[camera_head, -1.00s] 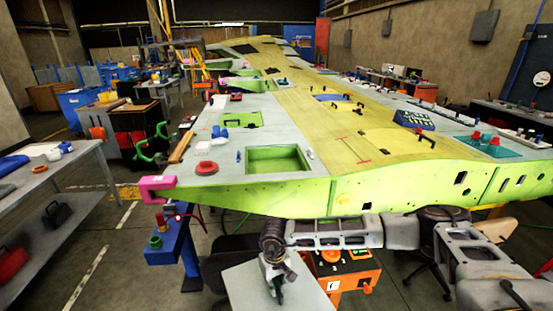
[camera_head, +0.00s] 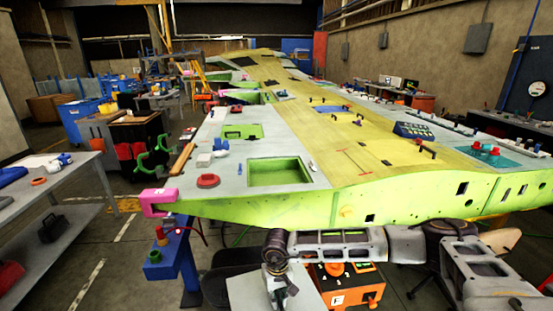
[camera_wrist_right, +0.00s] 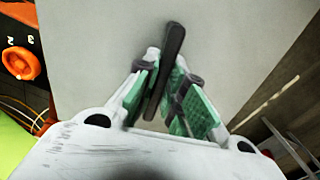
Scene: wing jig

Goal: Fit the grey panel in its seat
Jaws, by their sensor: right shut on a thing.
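The grey panel (camera_head: 243,292) is a flat light plate low in front of the wing's near edge. In the right wrist view the panel (camera_wrist_right: 235,50) fills the background, with a dark bar handle (camera_wrist_right: 167,62) standing on it. My right gripper (camera_head: 279,294) is shut on this handle, its green-padded fingers (camera_wrist_right: 165,95) on either side of it. The large green-walled rectangular recess (camera_head: 278,173) in the wing's top, probably the seat, is open and empty. The panel is apart from it, nearer to me and lower. My left gripper is not in view.
A pink clamp (camera_head: 158,201) grips the wing's near left corner. An orange box (camera_head: 345,286) stands below the wing. A smaller green opening (camera_head: 241,131) lies farther back.

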